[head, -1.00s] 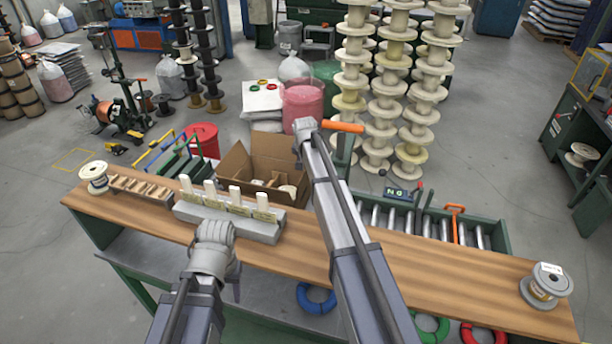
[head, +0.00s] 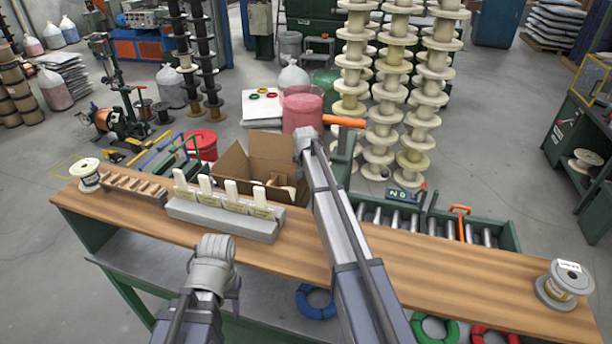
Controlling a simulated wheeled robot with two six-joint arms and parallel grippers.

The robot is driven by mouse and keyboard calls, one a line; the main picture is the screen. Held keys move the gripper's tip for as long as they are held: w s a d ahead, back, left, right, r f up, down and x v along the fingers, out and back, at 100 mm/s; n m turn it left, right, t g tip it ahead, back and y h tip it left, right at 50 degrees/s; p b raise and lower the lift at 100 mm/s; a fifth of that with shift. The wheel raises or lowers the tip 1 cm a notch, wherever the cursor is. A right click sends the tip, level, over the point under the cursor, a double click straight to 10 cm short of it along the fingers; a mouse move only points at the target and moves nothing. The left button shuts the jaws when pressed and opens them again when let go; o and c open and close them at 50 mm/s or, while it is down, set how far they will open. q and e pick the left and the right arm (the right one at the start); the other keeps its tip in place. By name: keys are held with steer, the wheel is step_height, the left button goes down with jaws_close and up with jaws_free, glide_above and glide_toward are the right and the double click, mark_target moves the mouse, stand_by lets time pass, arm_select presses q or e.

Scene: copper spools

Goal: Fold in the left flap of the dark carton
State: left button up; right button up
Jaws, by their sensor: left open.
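The brown carton (head: 264,176) stands behind the bench's back edge, open at the top. Its left flap (head: 233,162) stands up and leans outward, and its back flap (head: 272,146) is also raised. Pale pieces show inside; the right side is partly hidden by my right arm. My left gripper (head: 216,247) is over the front of the bench, in front of the grey block and apart from the carton. It is open, its fingers mostly hidden by the wrist. My right wrist (head: 303,140) is at the carton's right side, with its fingers hidden.
A grey block (head: 222,223) with several upright white pieces stands between my left gripper and the carton. A wooden rack (head: 130,187) and white spool (head: 86,175) are left of it. A roller conveyor (head: 400,222) lies right. The bench's middle right (head: 450,268) is clear.

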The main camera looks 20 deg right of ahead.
jaws_close()
stand_by(1.3)
